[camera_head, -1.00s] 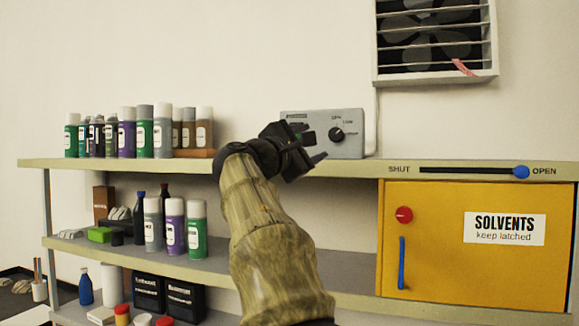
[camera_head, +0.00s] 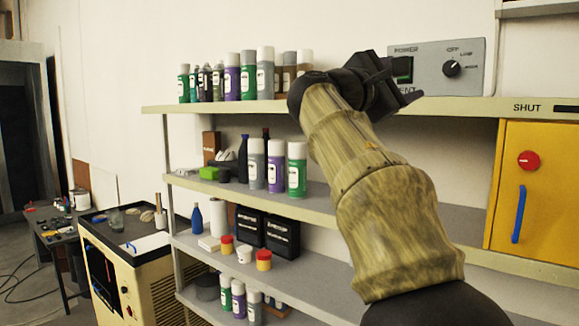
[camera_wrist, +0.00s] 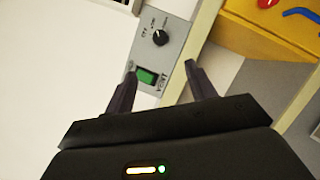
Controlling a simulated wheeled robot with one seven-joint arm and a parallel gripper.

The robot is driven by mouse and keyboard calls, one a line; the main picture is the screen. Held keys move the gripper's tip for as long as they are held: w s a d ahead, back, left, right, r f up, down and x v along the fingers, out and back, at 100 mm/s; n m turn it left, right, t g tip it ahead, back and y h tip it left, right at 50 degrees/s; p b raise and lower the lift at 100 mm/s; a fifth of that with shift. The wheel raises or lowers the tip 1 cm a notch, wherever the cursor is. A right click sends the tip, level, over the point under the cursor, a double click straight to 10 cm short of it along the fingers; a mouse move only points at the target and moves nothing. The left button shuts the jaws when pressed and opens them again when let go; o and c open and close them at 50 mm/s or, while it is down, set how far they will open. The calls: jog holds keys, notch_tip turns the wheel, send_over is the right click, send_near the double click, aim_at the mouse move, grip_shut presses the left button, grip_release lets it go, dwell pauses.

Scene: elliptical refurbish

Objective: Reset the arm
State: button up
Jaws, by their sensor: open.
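My gripper (camera_head: 398,82) is at the end of my raised arm, in front of the grey control box on the top shelf. In the wrist view my gripper (camera_wrist: 158,78) has its two dark fingers spread apart with nothing held between them. The grey control box (camera_head: 462,80) has a black knob (camera_head: 452,68) and a green power switch (camera_head: 404,66), partly hidden by my gripper in the head view. In the wrist view the green switch (camera_wrist: 146,77) shows between the fingertips. I cannot tell whether a fingertip touches the box.
The top shelf (camera_head: 230,107) holds several spray cans (camera_head: 232,78) at left. Lower shelves hold more cans and black containers (camera_head: 265,232). A yellow cabinet (camera_head: 548,190) with a blue handle (camera_head: 519,214) stands at right.

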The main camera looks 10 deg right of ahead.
jog(key=w+a+f+y, duration=0.1)
jog(key=w+f+y, duration=0.2)
jog(key=f, duration=0.6)
jog(key=w+a+f+n+t+y, duration=0.1)
jog(key=w+f+y, duration=0.15)
jog(key=f, duration=0.55)
jog(key=w+a+f+y, duration=0.1)
jog(key=w+f+y, duration=0.2)
jog(key=f, duration=0.6)
jog(key=s+a+f+m+g+y, duration=0.1)
jog(key=s+a+f+y, duration=0.15)
jog(key=f, duration=0.75)
jog(key=s+a+f+m+g+y, duration=0.1)
jog(key=s+a+f+m+y, duration=0.2)
jog(key=f, duration=0.6)
jog(key=s+a+f+m+g+y, duration=0.2)
jog(key=s+a+f+m, duration=0.1)
jog(key=s+f, duration=0.5)
jog(key=s+a+f+m+g+y, duration=0.2)
jog(key=s+a+f, duration=0.4)
jog(key=s+f, duration=0.3)
notch_tip(320, 180, down, 2)
jog(key=m+y, duration=0.1)
jog(key=m, duration=0.1)
jog(key=shift+m, duration=0.3)
jog(key=shift+s+f, duration=0.1)
